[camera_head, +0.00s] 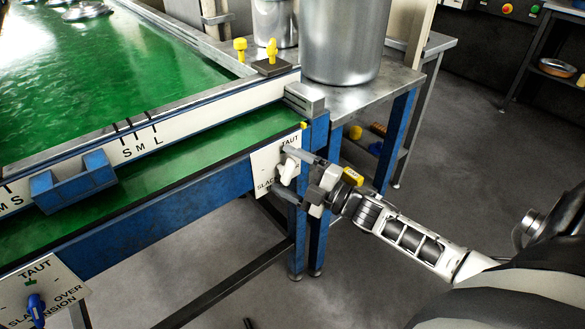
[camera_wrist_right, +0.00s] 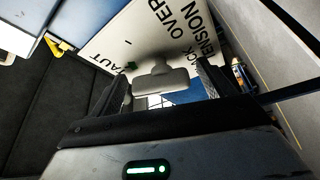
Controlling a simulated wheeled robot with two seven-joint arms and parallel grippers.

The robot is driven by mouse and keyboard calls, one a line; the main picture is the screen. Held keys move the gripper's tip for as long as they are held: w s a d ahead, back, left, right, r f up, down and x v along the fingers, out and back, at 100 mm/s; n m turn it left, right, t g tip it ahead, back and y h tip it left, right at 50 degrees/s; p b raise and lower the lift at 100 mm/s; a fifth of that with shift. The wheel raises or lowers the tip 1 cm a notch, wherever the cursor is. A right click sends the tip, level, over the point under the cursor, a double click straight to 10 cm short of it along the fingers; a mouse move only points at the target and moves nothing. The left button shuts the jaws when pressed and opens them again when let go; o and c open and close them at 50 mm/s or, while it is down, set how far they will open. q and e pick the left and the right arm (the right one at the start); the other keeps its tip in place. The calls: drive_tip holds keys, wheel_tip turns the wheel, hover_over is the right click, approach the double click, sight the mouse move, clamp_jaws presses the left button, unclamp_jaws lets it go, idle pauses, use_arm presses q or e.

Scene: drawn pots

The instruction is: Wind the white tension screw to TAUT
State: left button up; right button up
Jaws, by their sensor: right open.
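The white tension screw (camera_head: 287,171) is a winged knob on a white plate (camera_head: 262,160) at the front right end of the table. The plate reads TAUT at its top and SLACK at lower left. In the right wrist view the white screw (camera_wrist_right: 160,80) shows between the fingers, and OVER TENSION is readable on the plate (camera_wrist_right: 150,30). My right gripper (camera_head: 293,175) is open, one finger on each side of the screw; I cannot tell whether they touch it. The fingers hide part of the plate. My left gripper is not in view.
A blue screw (camera_head: 36,308) sits on a similar plate (camera_head: 55,285) at lower left. A blue tray (camera_head: 75,185) hangs on the scale rail. A large metal pot (camera_head: 342,40) and yellow knobs (camera_head: 271,50) stand behind. Floor at right is free.

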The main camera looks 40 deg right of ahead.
drive_tip(key=v, duration=1.6)
drive_tip(key=shift+b, duration=0.35)
drive_tip(key=shift+w, duration=0.1)
